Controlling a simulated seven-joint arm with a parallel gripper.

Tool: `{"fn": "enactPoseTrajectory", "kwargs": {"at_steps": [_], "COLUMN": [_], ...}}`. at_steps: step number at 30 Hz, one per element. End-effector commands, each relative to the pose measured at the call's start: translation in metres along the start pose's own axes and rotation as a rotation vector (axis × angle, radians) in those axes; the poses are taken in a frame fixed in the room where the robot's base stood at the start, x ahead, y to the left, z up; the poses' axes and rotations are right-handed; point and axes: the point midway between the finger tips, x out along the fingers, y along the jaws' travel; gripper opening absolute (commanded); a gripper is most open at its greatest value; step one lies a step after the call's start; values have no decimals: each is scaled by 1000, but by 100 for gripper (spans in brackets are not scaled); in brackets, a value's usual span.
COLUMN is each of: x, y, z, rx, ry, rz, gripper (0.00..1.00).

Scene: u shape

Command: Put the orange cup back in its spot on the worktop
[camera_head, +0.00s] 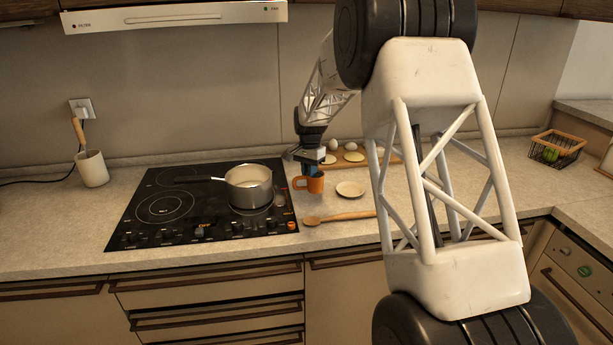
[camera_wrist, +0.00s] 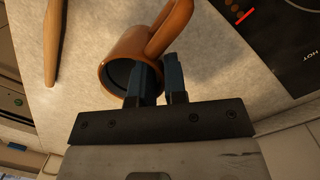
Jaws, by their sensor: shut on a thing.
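The orange cup (camera_head: 315,186) is at the right edge of the hob, above or on the worktop (camera_head: 335,230); I cannot tell whether its base touches. Its handle points left in the head view. My gripper (camera_head: 311,170) comes down on it from above. In the wrist view the cup (camera_wrist: 118,50) lies at the fingertips, its handle toward the top right. My gripper (camera_wrist: 162,82) is shut on the cup's wall, one dark finger inside the rim and one outside. The cup's base is hidden in the wrist view.
A pot (camera_head: 248,188) stands on the hob (camera_head: 150,225) to the left. A small plate (camera_head: 351,189) is right of the cup, and a wooden spoon (camera_head: 340,217) lies in front. A board with eggs (camera_head: 333,145) is behind. A wire basket (camera_head: 556,147) stands far right.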

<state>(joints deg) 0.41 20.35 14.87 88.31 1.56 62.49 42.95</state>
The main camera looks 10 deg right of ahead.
Motion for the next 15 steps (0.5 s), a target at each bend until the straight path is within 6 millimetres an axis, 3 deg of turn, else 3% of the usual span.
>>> {"fn": "enactPoseTrajectory", "kwargs": {"at_steps": [15], "x": [0], "y": [-35], "z": [-36], "rx": [0], "ry": [0], "rz": [0], "gripper": [0]}}
